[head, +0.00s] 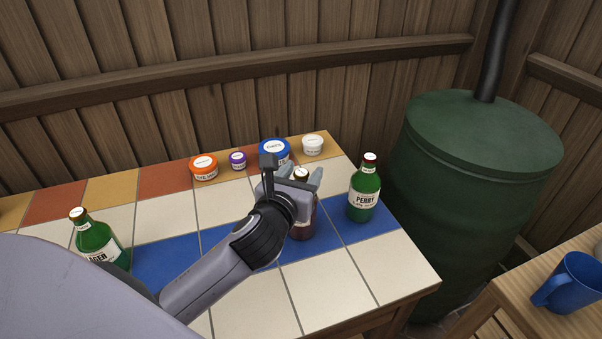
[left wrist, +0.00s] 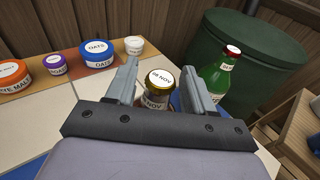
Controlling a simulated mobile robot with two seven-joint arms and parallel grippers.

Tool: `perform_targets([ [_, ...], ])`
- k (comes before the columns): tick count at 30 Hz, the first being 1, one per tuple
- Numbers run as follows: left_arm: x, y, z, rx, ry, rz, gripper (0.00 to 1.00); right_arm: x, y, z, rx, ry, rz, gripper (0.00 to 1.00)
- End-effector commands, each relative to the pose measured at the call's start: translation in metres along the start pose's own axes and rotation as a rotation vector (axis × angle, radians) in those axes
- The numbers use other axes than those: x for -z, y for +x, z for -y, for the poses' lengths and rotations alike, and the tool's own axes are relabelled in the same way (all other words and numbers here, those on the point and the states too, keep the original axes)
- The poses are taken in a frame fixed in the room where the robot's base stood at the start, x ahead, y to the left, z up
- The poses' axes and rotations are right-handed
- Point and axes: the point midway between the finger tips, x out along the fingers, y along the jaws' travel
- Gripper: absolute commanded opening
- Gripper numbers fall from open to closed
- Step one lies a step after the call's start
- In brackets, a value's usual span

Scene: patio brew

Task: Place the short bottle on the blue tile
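A brown bottle (head: 302,222) with a dated white-and-gold cap, seemingly the short one, appears upright over the blue tile row (head: 341,226). Its base looks at or just above the blue; contact is unclear. My left gripper (head: 301,178) is around its upper part. In the left wrist view the bottle's cap (left wrist: 160,78) shows between the two fingers (left wrist: 158,85), with a narrow gap each side, so the gripper looks open. A green Perry bottle (head: 364,190) stands right of it; a green Lager bottle (head: 97,241) stands at left. My right gripper is out of view.
Orange (head: 203,168), purple (head: 237,160), blue (head: 270,150) and white (head: 312,145) lidded tubs line the table's back edge. White tiles (head: 345,277) in front are clear. A green barrel (head: 475,190) and a wooden stand with a blue mug (head: 572,283) are at right.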

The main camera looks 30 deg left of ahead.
Motion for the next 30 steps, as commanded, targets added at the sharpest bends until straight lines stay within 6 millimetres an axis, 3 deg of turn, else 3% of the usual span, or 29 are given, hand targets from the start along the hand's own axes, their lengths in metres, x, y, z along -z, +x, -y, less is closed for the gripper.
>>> perform_targets([
  [11,-0.004,-0.001,0.0,0.0,0.0,0.001,0.6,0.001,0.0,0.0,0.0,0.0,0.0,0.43],
  [14,-0.002,-0.009,0.0,0.0,0.002,-0.001,0.6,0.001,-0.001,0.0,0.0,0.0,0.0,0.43],
  [30,-0.002,-0.104,0.001,0.003,0.001,-0.001,0.6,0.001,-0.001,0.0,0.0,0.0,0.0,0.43],
])
